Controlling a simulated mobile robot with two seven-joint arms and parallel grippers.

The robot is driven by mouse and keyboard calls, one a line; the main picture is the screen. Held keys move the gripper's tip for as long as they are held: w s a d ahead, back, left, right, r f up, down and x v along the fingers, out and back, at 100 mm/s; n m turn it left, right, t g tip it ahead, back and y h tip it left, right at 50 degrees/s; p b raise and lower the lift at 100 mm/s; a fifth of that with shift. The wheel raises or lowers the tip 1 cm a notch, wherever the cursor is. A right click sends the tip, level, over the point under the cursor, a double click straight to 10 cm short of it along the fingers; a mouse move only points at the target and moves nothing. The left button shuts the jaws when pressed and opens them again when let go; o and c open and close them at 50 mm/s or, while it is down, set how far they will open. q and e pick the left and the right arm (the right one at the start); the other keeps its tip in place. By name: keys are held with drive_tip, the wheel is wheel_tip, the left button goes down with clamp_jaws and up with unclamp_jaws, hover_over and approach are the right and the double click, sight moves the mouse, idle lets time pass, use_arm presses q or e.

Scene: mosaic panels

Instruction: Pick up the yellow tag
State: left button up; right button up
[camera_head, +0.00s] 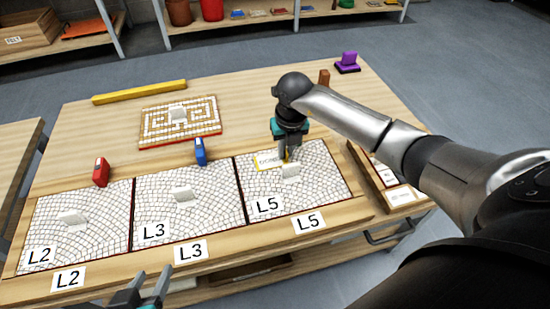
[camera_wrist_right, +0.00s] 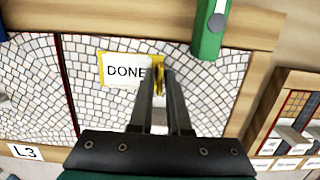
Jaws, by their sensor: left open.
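The yellow tag (camera_head: 268,161) is a white plate marked DONE with a yellow border, at the back of the L5 mosaic panel (camera_head: 325,190). In the right wrist view the tag (camera_wrist_right: 122,70) shows its yellow upright grip at its right end. My right gripper (camera_head: 288,155) points down at the tag. In the wrist view its fingertips (camera_wrist_right: 163,75) are close together on either side of the yellow grip, and appear shut on it. My left gripper (camera_head: 150,284) is open and empty at the bottom edge of the head view, in front of the table.
Panels L2 (camera_head: 95,205) and L3 (camera_head: 205,190) lie left of L5, each with a white upright piece. Red (camera_head: 101,172), blue (camera_head: 200,151) and green (camera_wrist_right: 210,27) blocks stand behind the panels. A patterned board (camera_head: 160,127) lies further back. A tray (camera_head: 390,183) is at right.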

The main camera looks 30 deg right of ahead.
clamp_jaws()
use_arm(q)
drive_tip(key=shift+s, duration=0.15)
use_arm(e)
drive_tip(key=shift+r, duration=0.15)
drive_tip(key=shift+r, duration=0.35)
drive_tip(key=shift+r+p, duration=0.25)
drive_tip(key=shift+p, duration=0.1)
use_arm(q)
drive_tip(key=s+a+r+g+y+p, duration=0.1)
drive_tip(key=s+a+g+y+p, duration=0.1)
drive_tip(key=s+a+g, duration=0.3)
use_arm(e)
wheel_tip(320, 180, up, 5)
drive_tip(key=shift+f, duration=0.2)
use_arm(q)
wheel_tip(320, 180, down, 13)
drive_tip(key=s+a+g+p, duration=0.1)
drive_tip(key=s+p, duration=0.1)
drive_tip(key=p, duration=0.4)
drive_tip(key=shift+g+y, duration=0.3)
use_arm(e)
wheel_tip(320, 180, up, 15)
drive_tip(key=shift+f, duration=0.2)
